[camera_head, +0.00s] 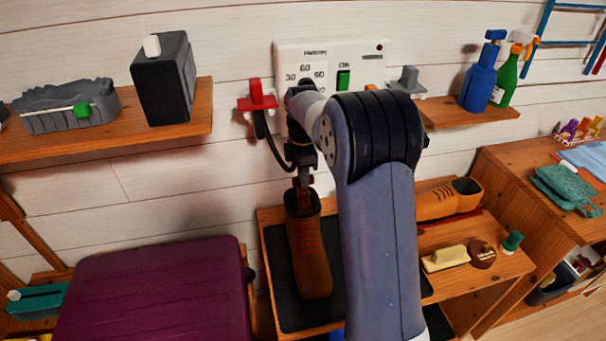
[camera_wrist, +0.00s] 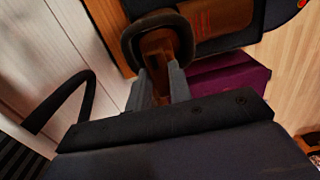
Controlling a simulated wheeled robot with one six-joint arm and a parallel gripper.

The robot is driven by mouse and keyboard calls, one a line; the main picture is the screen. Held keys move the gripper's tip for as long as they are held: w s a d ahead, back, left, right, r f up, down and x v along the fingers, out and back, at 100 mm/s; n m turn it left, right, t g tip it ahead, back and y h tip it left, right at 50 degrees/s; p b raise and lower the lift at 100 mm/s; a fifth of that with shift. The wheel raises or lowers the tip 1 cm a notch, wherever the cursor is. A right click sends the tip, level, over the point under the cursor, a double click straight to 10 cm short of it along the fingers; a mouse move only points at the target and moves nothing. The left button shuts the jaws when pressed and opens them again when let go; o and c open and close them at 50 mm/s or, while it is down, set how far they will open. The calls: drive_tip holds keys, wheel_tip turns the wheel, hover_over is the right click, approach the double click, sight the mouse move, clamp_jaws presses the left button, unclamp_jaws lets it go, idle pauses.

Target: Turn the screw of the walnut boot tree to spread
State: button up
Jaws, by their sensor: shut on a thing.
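A brown boot (camera_head: 310,255) stands upright on a dark mat (camera_head: 276,248) on the wooden bench, below my arm. It also shows in the wrist view (camera_wrist: 222,18), with its dark rim (camera_wrist: 130,42) around the opening. The walnut boot tree (camera_wrist: 162,45) sits in that opening, and its brown end reaches out toward my gripper. My gripper (camera_wrist: 160,88) is above the boot opening and shut on the boot tree's end between its two grey fingers. In the head view my gripper (camera_head: 303,172) is partly hidden by my wrist. The screw itself is hard to make out.
A wall panel (camera_head: 290,62) with a dial and green switch is behind my arm. A red hook (camera_head: 257,97) is close on its left. A purple case (camera_head: 160,290) stands left of the bench. A tan shoe (camera_head: 440,203), a brush (camera_head: 447,258) and a round tin (camera_head: 482,254) lie to the right.

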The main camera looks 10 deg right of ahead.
clamp_jaws()
drive_tip(key=m+p, duration=0.2)
drive_tip(key=m, duration=0.1)
drive_tip(key=shift+r+m, duration=0.15)
drive_tip(key=shift+m, duration=0.15)
drive_tip(key=m+p, duration=0.1)
drive_tip(key=m, duration=0.3)
drive_tip(key=shift+m+p, duration=0.3)
drive_tip(key=shift+p, duration=0.1)
drive_tip(key=m+p, duration=0.1)
drive_tip(key=m, duration=0.3)
drive_tip(key=shift+m, duration=0.3)
drive_tip(key=shift+m+p, duration=0.35)
drive_tip(key=shift+m, duration=2.15)
